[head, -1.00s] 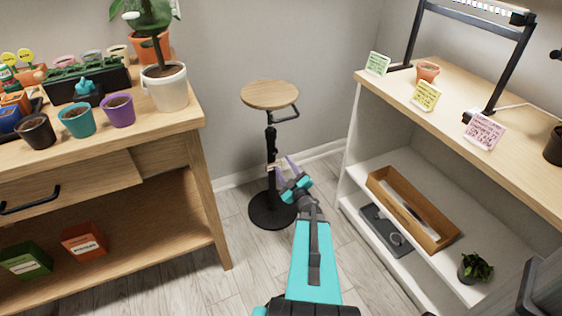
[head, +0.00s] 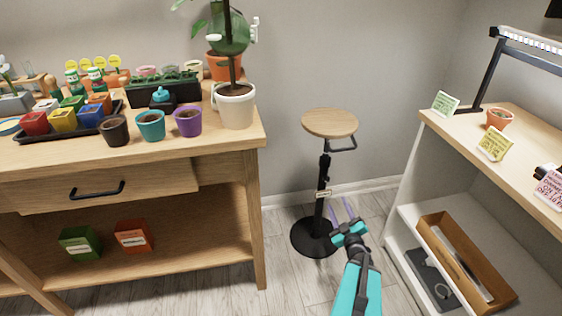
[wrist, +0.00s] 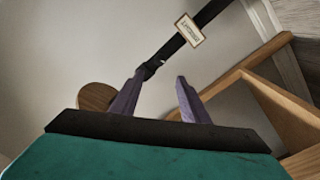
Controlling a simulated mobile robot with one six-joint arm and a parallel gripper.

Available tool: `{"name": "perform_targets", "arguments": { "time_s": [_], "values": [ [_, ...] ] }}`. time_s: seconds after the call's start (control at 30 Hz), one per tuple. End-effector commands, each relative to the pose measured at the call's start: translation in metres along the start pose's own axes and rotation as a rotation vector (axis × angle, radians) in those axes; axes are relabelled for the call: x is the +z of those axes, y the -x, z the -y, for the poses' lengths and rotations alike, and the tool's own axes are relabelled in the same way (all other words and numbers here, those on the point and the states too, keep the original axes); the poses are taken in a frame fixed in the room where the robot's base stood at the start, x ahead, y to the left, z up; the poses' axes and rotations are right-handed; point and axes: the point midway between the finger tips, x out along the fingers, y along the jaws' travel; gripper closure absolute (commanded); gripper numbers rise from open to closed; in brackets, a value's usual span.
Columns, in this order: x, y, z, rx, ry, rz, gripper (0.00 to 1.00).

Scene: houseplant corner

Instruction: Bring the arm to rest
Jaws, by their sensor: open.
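My gripper (head: 341,210) shows in the head view low in the gap between the wooden bench and the white shelf, in front of the stand. Its two purple fingers are apart with nothing between them. In the wrist view my gripper (wrist: 158,85) is also open and empty. A black stand with a round wooden top (head: 330,123) is behind my gripper. Its pole, with a small label (wrist: 189,30), crosses beyond the fingertips in the wrist view. I cannot tell the exact gap between the fingers and the pole.
The wooden bench (head: 255,170) with several pots and a tall plant in a white pot (head: 236,108) is at left. The white shelf (head: 400,215) at right holds a cardboard box (head: 470,265), with cards and a small pot (head: 499,119) on top.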

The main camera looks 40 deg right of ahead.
Motion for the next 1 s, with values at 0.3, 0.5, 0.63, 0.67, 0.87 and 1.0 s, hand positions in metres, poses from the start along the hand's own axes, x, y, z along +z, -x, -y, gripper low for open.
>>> {"name": "perform_targets", "arguments": {
  "time_s": [0.3,0.5,0.63,0.67,0.87,1.0],
  "values": [
    [-0.003,-0.007,0.012,-0.017,-0.023,0.054,0.58],
    [-0.004,-0.015,0.043,-0.06,-0.076,0.191,0.58],
    [-0.005,-0.016,0.071,-0.101,-0.114,0.303,0.58],
    [-0.005,-0.015,0.078,-0.111,-0.123,0.33,0.58],
    [-0.008,-0.003,0.125,-0.188,-0.17,0.509,0.58],
    [-0.013,0.015,0.16,-0.25,-0.196,0.637,0.58]
  ]
}}
